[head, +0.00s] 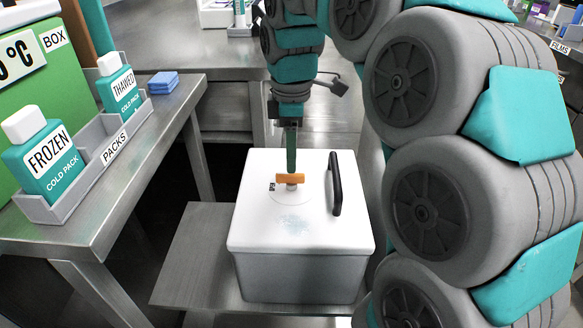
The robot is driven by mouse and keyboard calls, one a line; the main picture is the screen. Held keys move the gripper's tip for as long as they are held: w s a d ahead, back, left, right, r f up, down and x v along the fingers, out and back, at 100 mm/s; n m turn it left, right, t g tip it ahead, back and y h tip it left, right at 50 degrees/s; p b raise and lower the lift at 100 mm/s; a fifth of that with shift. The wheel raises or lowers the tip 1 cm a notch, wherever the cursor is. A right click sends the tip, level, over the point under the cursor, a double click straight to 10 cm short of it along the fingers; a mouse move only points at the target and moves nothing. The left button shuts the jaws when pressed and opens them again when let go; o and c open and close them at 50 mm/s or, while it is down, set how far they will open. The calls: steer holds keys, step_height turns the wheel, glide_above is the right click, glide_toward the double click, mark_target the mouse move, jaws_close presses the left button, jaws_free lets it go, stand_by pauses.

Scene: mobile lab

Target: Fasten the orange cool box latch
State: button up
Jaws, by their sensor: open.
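The cool box (300,275) is a grey box with a white lid (325,237), and the lid lies shut on it. The orange latch (290,178) is a small bar on a round mount on the lid, lying roughly left to right in the picture. A small dark mark shows on the lid just left of it. My gripper (291,168) points straight down at the latch from above and behind. Its teal fingers reach down to the latch; whether they touch it I cannot tell. The gripper is open.
A black handle (335,184) stands up from the lid right of the latch. The box sits on a low metal shelf (195,262). A metal bench (110,190) at left carries a tray (100,160) with two cold packs. My arm fills the right side.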

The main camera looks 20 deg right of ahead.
mark_target(290, 181)
steer(key=shift+f, duration=2.3)
steer(key=shift+c, duration=0.3)
jaws_close()
